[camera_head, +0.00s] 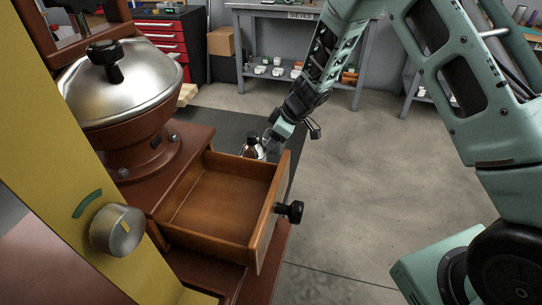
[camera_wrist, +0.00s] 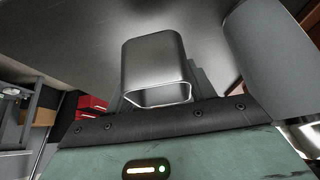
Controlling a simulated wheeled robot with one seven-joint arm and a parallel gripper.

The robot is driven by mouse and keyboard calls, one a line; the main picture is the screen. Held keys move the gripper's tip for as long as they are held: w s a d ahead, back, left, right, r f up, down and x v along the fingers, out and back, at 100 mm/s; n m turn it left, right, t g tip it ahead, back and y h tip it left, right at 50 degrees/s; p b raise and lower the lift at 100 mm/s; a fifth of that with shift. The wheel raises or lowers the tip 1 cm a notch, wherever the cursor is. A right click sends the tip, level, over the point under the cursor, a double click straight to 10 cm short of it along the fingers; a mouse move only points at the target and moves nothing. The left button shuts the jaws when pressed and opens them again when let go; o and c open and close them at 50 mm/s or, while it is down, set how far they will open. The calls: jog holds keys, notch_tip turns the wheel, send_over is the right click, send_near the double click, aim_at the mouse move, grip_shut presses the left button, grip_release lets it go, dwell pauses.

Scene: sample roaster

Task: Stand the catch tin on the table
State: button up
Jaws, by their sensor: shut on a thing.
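My gripper (camera_head: 272,138) reaches down just behind the open wooden drawer, at the far edge of the roaster. In the wrist view a smooth silver tin (camera_wrist: 155,62) with rounded corners sits at my gripper, its dark open mouth and bright rim facing the camera. My gripper is shut on this tin; the fingers are mostly hidden. In the head view the tin is too small and covered to tell apart clearly. Whether it touches the surface below cannot be told.
A silver canister with a black top (camera_head: 252,146) stands close beside my gripper. The open drawer (camera_head: 222,207) juts out in front, with a black knob (camera_head: 291,211). The roaster's silver lid (camera_head: 120,85) rises at left. A dark grey surface (camera_head: 215,124) lies behind the drawer.

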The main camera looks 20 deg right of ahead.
aim_at(272, 150)
jog(key=shift+f+b, duration=0.75)
jog(key=shift+f, duration=1.3)
jog(key=shift+f, duration=0.2)
jog(key=o, duration=1)
jog(key=shift+r, duration=0.15)
jog(key=p+v, duration=0.3)
jog(key=v, duration=0.9)
jog(key=shift+p, duration=0.3)
